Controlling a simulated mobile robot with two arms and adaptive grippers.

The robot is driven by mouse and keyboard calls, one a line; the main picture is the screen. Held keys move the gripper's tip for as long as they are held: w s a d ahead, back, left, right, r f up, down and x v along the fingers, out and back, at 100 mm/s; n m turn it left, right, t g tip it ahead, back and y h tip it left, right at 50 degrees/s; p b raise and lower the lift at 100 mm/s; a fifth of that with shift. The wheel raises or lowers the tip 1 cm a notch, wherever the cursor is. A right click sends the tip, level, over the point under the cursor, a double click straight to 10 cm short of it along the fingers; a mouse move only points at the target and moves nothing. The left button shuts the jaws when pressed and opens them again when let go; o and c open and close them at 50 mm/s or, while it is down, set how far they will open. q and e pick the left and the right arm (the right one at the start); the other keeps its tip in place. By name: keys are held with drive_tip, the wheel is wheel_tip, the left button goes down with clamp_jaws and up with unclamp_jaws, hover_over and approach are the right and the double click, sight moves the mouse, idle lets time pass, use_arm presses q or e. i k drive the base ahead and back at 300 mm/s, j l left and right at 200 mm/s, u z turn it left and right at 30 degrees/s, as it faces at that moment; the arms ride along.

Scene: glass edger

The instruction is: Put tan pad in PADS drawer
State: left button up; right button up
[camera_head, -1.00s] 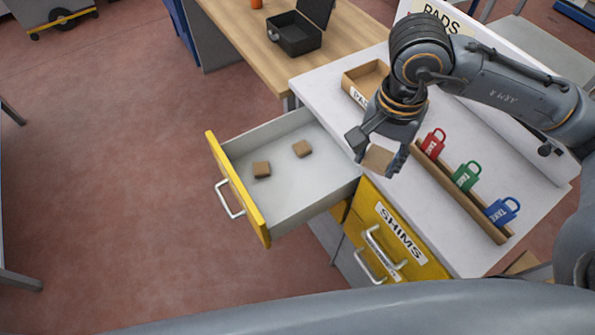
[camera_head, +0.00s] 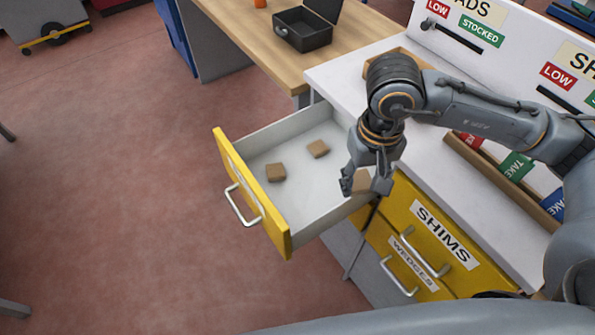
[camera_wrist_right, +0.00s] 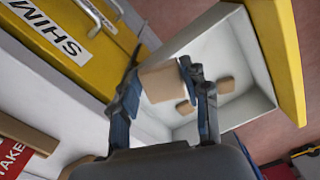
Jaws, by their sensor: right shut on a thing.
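My right gripper (camera_head: 366,184) is shut on a tan pad (camera_head: 361,182), at the right inner edge of the open drawer (camera_head: 303,205). The held pad (camera_wrist_right: 162,81) also shows between the fingers in the right wrist view. The drawer has a yellow front and a pale interior, and two tan pads (camera_head: 276,172) (camera_head: 318,149) lie flat on its floor, apart from each other. The drawer's own label is seen too obliquely to read. My left gripper is not in view.
Below the counter are yellow drawers labelled SHIMS (camera_head: 443,232) and WEDGES (camera_head: 413,264). A tray (camera_head: 408,54) and a rack of TAKE tags (camera_head: 515,165) stand on the white counter. A black open case (camera_head: 305,32) is on the wooden table. Floor left of the drawer is clear.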

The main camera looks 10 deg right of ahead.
sight(300, 206)
drive_tip(key=i+j+z, duration=0.1)
drive_tip(key=j, duration=0.5)
drive_tip(key=i+j+z, duration=0.1)
drive_tip(key=j, duration=0.5)
drive_tip(key=i+j+z, duration=0.1)
drive_tip(key=j, duration=0.5)
drive_tip(key=i+j+z, duration=0.1)
drive_tip(key=j, duration=0.5)
drive_tip(key=z, duration=1.3)
